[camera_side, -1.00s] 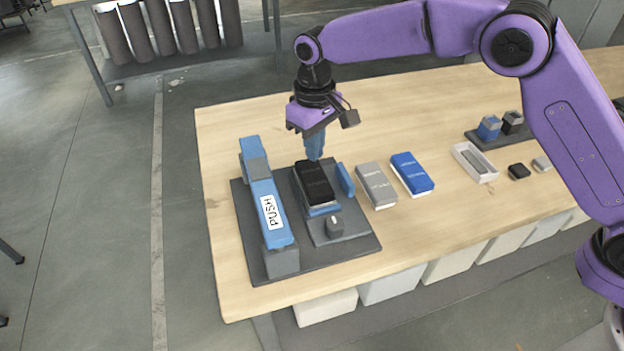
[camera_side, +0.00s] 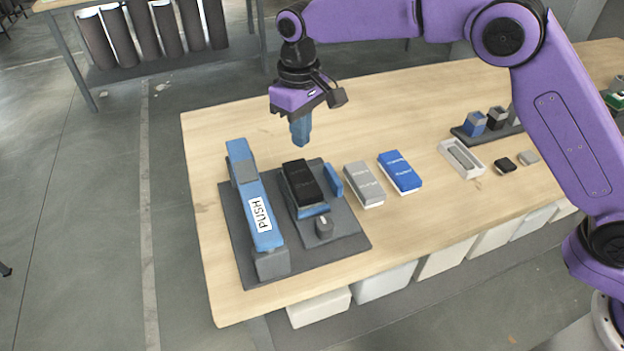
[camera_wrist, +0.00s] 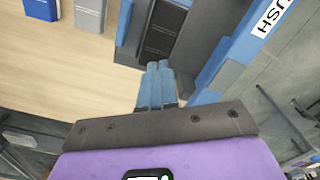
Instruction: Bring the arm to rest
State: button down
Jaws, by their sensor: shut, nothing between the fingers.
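My gripper (camera_side: 301,141) is shut and empty. Its blue fingers hang pointing down over the table, behind and above the black block, apart from it. In the wrist view my gripper's fingertips (camera_wrist: 158,68) are together, just short of the black block. The black block (camera_side: 302,182) lies in a blue holder on a dark grey base plate (camera_side: 340,249). It also shows at the top of the wrist view (camera_wrist: 163,28). Left of it stands a long blue lever (camera_side: 243,180) with a white PUSH label (camera_side: 259,214).
A grey block (camera_side: 363,184) and a blue block (camera_side: 400,172) lie to the right on the wooden table. A light tray (camera_side: 462,158) and small blocks on a dark stand (camera_side: 474,123) are farther right. The table behind my gripper is clear.

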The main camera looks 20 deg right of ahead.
jog(key=s+d+r+n, duration=0.2)
jog(key=s+d+r, duration=0.1)
jog(key=s+d, duration=0.4)
jog(key=s+d+r+n, duration=0.1)
jog(key=s+d+r, duration=0.1)
jog(key=s+d, duration=0.5)
jog(key=s+d+f+n, duration=0.3)
jog(key=s+d, duration=1.3)
jog(key=s, duration=0.3)
jog(key=shift+s+d+n, duration=0.3)
jog(key=shift+s+d, duration=0.05)
